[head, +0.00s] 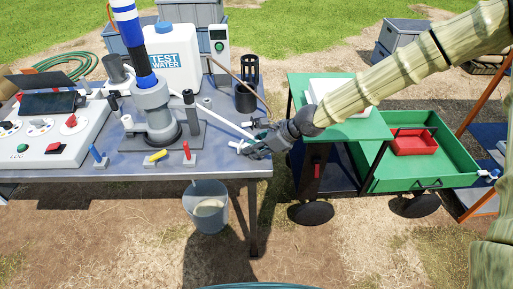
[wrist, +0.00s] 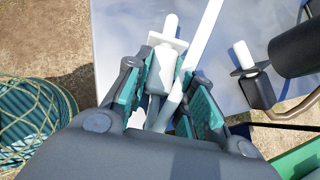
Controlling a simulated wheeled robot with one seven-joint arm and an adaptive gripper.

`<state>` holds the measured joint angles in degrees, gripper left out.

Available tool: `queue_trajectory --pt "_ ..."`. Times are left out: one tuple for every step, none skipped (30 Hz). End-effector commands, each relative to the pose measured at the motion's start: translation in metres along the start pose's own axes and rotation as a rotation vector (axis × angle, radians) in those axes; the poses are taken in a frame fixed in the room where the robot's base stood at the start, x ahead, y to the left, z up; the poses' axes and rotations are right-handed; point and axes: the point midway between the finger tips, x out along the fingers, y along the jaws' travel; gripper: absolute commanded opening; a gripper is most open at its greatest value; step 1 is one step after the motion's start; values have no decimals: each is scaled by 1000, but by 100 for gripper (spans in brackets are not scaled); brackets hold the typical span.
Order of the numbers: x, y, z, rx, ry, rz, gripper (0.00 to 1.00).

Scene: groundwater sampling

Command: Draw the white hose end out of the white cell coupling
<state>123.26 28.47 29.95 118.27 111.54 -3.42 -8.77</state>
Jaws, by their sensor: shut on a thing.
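My gripper (head: 250,148) is at the right edge of the table in the head view. In the wrist view my gripper (wrist: 165,95) is shut on the white hose end (wrist: 160,68), a blocky fitting with a flange and a rounded tip. The tip points away from the palm and touches nothing that I can see. The white hose (head: 228,127) runs from the gripper up-left toward the grey stand; in the wrist view the hose (wrist: 205,35) passes beside the fitting. I cannot tell for sure which part is the white cell coupling; a small white fitting (head: 127,122) stands left of the grey stand.
The table (head: 225,165) holds the grey stand (head: 155,108), colored valves, a control panel (head: 50,145) and a white tank (head: 173,55). A black cylinder (wrist: 298,48) and a dark block with a white stub (wrist: 243,55) are close right. A green cart (head: 450,165) stands right, a bucket (head: 206,215) below.

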Motion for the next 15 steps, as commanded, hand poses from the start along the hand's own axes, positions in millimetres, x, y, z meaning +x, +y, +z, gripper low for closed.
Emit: queue_trajectory --pt "7 5 -13 7 17 11 5" --pt "8 5 -14 7 18 11 5" --pt "9 6 -15 7 19 12 5" --pt "9 6 -16 7 20 12 5" --pt "10 6 -17 7 20 13 5" --pt "10 6 -18 7 21 13 5" --pt "11 7 -18 7 22 13 5" --pt "11 7 -19 8 23 13 5" --pt "11 7 -19 7 24 14 5" --pt "12 7 -20 7 24 14 5" --pt "12 8 -20 7 25 14 5" --pt "12 8 -20 7 25 14 5" --pt "12 8 -20 7 26 15 5" --pt "13 8 -19 7 26 15 5" --pt "13 8 -19 6 27 15 5"
